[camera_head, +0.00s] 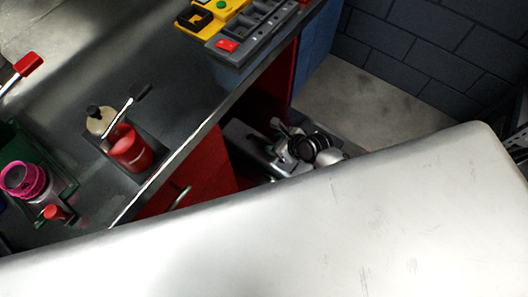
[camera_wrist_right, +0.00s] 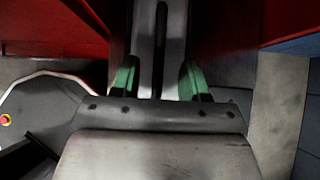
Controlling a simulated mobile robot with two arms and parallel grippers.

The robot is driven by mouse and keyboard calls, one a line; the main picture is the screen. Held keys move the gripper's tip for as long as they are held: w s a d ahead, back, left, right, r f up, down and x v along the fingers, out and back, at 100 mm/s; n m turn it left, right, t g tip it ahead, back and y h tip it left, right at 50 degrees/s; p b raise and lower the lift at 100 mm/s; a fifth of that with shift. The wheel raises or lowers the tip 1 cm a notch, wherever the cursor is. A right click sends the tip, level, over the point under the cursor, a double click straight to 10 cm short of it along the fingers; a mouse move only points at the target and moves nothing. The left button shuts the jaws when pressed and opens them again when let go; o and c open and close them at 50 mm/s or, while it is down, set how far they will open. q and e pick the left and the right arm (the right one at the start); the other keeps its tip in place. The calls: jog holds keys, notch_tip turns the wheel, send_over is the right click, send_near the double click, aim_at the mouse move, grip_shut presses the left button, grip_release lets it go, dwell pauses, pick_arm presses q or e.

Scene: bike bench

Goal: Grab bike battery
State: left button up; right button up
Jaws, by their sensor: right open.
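No thing can be clearly told as the bike battery. My right gripper (camera_head: 285,140) is low beside the red bench front in the head view, by the dark opening under the bench. In the right wrist view its two green-padded fingers (camera_wrist_right: 160,82) are apart. A long grey bar with a dark slot (camera_wrist_right: 146,35) shows between and beyond them; I cannot tell what it is or whether they touch it. My left gripper is not in view.
The dark bench top (camera_head: 185,60) holds a yellow tray (camera_head: 193,20), a grey tray (camera_head: 245,42), a red cup (camera_head: 130,150) and a pink roll (camera_head: 24,180). Red panels (camera_wrist_right: 215,30) flank my right gripper. Bare floor (camera_head: 350,100) lies right of the bench.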

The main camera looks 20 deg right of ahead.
aim_at(265, 142)
jog(key=shift+w+a+f, duration=0.15)
jog(key=shift+w+f, duration=0.1)
jog(key=shift+f, duration=0.05)
jog(key=b+x, duration=0.1)
jog(key=x, duration=0.3)
jog(key=shift+w+f+b, duration=0.1)
jog(key=shift+f+b, duration=0.15)
jog(key=shift+b, duration=0.1)
jog(key=shift+w+a+f, duration=0.15)
jog(key=shift+a+f, duration=0.05)
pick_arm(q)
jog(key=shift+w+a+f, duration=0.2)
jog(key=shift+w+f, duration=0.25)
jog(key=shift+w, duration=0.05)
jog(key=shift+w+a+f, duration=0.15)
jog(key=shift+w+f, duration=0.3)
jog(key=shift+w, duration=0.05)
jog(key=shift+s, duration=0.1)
pick_arm(e)
jog(key=shift+r, duration=0.1)
jog(key=shift+c, duration=0.3)
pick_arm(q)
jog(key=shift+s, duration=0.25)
pick_arm(e)
grip_shut()
jog(key=shift+w+r, duration=0.25)
jog(key=shift+r, duration=0.05)
